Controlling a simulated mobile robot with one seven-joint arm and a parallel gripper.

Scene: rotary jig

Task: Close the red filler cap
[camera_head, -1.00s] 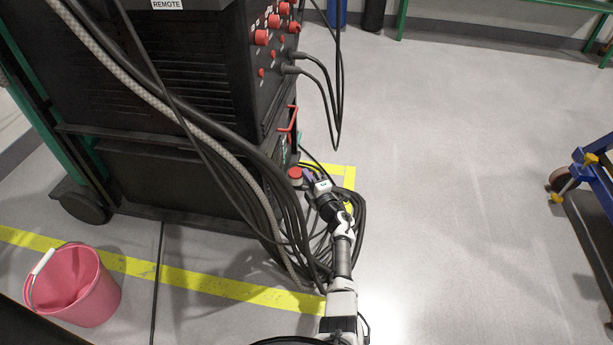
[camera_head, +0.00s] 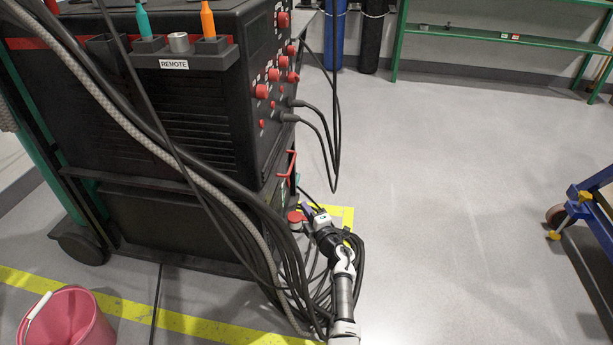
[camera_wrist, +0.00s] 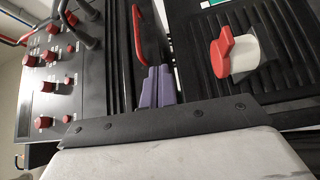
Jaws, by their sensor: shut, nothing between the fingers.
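The red filler cap (camera_head: 295,217) shows at the lower front corner of the black machine in the head view, just left of my gripper (camera_head: 308,208). In the wrist view the red cap (camera_wrist: 222,52) is at the upper right, at the end of a short white neck (camera_wrist: 246,52) on a black ribbed surface. I cannot tell whether it is fully seated. My gripper's purple fingers (camera_wrist: 156,86) are together and empty, to the left of the cap in that view and apart from it.
The black machine (camera_head: 140,120) has red knobs and plugged cables on its side. A red handle (camera_head: 290,168) is above the cap. Loose cables (camera_head: 290,270) hang beside my arm. A pink bucket (camera_head: 68,320) stands at lower left.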

